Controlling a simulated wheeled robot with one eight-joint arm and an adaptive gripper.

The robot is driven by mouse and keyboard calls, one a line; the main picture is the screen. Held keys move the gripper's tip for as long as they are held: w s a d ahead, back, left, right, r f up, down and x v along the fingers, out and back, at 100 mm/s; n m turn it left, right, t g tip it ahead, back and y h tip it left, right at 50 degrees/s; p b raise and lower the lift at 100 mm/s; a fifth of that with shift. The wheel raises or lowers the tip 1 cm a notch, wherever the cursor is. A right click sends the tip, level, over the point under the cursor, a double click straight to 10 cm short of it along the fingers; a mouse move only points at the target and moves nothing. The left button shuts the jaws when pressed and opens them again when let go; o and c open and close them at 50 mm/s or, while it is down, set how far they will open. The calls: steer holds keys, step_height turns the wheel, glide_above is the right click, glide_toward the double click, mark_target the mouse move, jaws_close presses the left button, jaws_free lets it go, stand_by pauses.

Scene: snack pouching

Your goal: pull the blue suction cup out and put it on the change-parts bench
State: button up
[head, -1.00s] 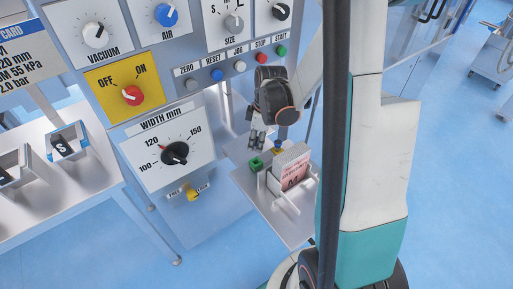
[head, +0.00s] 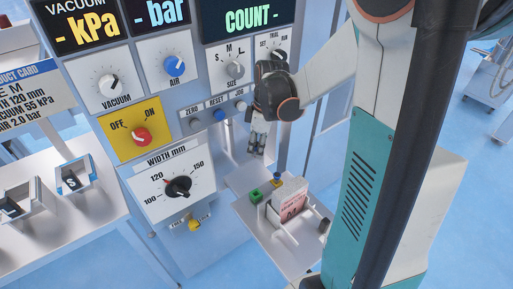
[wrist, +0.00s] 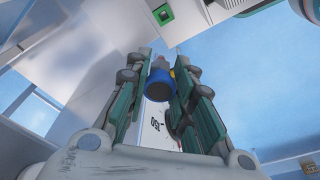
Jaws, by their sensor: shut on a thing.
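The blue suction cup (wrist: 159,86) sits between the two fingers of my gripper (wrist: 160,92) in the wrist view, and the fingers are shut on it. A grey and reddish part shows just beyond the cup. In the head view my gripper (head: 257,147) hangs in front of the machine, above the small shelf; the cup in it cannot be made out there. A pale table (head: 95,221) at the left carries metal parts, one marked S (head: 72,179). I cannot tell for certain that it is the change-parts bench.
The machine's control panel (head: 185,130) stands close behind and left.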

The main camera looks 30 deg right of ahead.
mark_target(257, 144)
steer(key=shift+r+p, duration=1.25)
steer(key=shift+r, duration=0.6)
